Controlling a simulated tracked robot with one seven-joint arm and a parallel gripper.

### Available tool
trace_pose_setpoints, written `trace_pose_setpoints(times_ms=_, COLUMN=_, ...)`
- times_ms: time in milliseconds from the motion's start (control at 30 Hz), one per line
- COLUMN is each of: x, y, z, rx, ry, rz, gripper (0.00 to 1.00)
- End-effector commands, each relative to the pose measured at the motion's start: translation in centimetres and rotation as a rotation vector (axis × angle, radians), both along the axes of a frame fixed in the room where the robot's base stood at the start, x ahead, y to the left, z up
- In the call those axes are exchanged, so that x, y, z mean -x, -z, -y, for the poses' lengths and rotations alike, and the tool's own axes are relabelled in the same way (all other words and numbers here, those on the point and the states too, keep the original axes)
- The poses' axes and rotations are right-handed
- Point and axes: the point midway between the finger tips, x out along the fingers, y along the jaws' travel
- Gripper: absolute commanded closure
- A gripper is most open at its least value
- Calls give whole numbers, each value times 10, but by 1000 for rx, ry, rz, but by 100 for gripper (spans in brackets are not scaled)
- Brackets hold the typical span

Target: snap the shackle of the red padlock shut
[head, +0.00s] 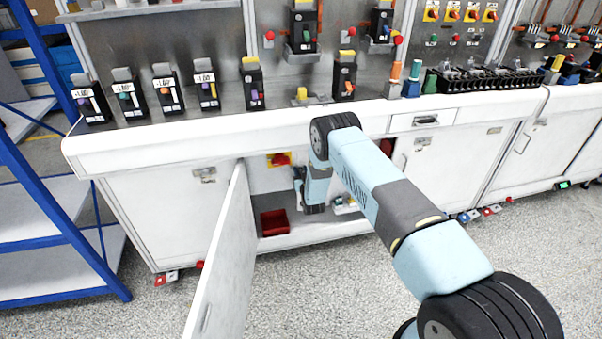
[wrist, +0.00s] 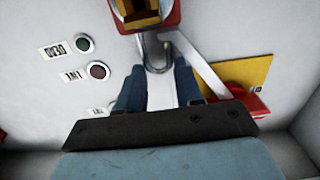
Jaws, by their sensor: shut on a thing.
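The red padlock (wrist: 172,17) is at the top edge of the wrist view, partly cut off, with a yellow and dark part on its face. Its grey metal shackle (wrist: 147,52) curves down between my fingers. My gripper (wrist: 158,72) reaches up from the bottom of the wrist view, with a dark finger on each side of the shackle. It is shut on the padlock, but the exact contact is hard to see. I cannot tell whether the shackle is seated. In the head view my gripper and the padlock are hidden inside the open cabinet.
A yellow plate (wrist: 252,72) with a red handle (wrist: 250,101) is at right in the wrist view. A pale bar slants near it. Round indicators (wrist: 97,70) are at left. The open cabinet door (head: 222,262) stands left of my arm. A red bin (head: 274,222) sits inside.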

Motion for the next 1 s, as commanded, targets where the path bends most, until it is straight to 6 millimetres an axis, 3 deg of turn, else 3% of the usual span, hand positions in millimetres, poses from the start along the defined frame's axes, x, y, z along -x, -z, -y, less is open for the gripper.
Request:
trace_pose_setpoints(times_ms=300, x=0, y=1, z=0, rx=0, ry=0, rz=0, gripper=100)
trace_pose_setpoints(times_ms=567, x=0, y=20, z=0, rx=0, ry=0, rz=0, gripper=100)
trace_pose_setpoints(times_ms=833, x=0, y=22, z=-1, rx=1, ry=-1, rz=-3, gripper=100)
trace_pose_setpoints(times_ms=867, x=0, y=22, z=-1, rx=1, ry=-1, rz=-3, gripper=63)
trace_pose_setpoints(times_ms=1000, x=0, y=21, z=-1, rx=1, ry=-1, rz=-2, gripper=50)
